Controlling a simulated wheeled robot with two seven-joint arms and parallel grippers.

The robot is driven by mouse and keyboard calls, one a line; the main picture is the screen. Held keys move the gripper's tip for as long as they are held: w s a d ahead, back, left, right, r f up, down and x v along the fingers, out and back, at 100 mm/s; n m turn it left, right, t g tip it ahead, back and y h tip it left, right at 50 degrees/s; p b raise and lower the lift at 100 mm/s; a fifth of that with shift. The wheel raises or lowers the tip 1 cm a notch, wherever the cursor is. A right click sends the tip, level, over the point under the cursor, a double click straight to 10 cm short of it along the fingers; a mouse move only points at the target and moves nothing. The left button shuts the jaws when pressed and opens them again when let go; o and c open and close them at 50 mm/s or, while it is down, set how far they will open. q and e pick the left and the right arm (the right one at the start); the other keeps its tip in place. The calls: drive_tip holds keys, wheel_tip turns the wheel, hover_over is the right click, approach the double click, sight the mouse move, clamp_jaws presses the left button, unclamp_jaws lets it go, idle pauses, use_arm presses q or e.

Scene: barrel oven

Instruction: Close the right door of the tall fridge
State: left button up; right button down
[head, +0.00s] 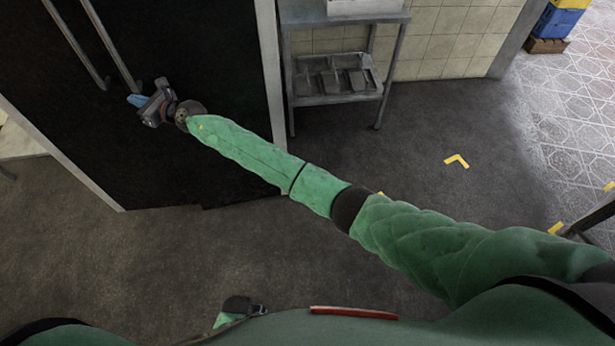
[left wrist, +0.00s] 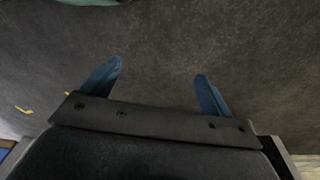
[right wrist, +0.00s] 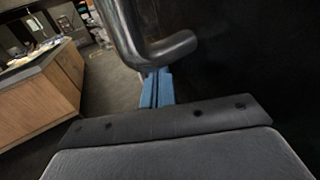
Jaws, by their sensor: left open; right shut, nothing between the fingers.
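The tall fridge (head: 190,50) stands at the upper left in the head view, with black doors and two long metal handles. The right door (head: 225,110) looks nearly flush with its neighbour; I cannot tell whether a gap remains. My right gripper (head: 135,100) is shut and empty by the lower end of the right handle (head: 112,45). In the right wrist view, the blue fingertips (right wrist: 158,88) are together beside the handle's curved end (right wrist: 165,48), with the dark door on the right; contact is unclear. My left gripper (left wrist: 158,88) is open and empty above the floor.
A metal shelf table (head: 340,75) stands right of the fridge. The grey floor (head: 400,140) around it is mostly clear, with yellow corner marks. A wooden counter (right wrist: 45,95) shows at the left in the right wrist view.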

use_arm(q)
wheel_tip(320, 180, up, 11)
drive_tip(key=w+d+b, duration=0.2)
drive_tip(key=shift+w+f, duration=0.2)
drive_tip(key=shift+w, duration=0.1)
use_arm(e)
drive_tip(key=w, duration=0.4)
drive_tip(key=shift+w+a+r, duration=0.2)
drive_tip(key=shift+w+a, duration=0.1)
use_arm(q)
drive_tip(key=shift+s+a, duration=0.1)
use_arm(e)
drive_tip(key=shift+r, duration=0.2)
